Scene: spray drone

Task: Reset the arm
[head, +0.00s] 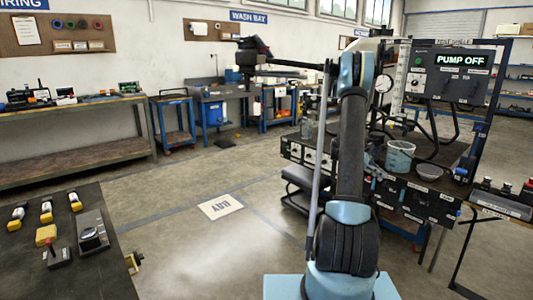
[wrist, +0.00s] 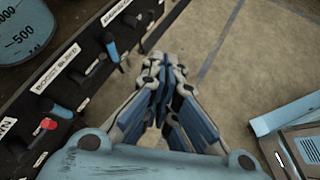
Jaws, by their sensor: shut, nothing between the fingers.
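In the wrist view my gripper (wrist: 162,78) has its fingers drawn together with nothing between them. In the head view my arm (head: 349,145) stands upright in front of the pump bench. I cannot make out the gripper there; the arm seems to hide it.
The pump bench at right carries a measuring bucket (head: 400,157), a grey bowl (head: 429,171) and a "PUMP OFF" box (head: 460,75). A dark table (head: 95,215) with small tools stands at front left. The floor between, around a marked plate (head: 220,207), is clear.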

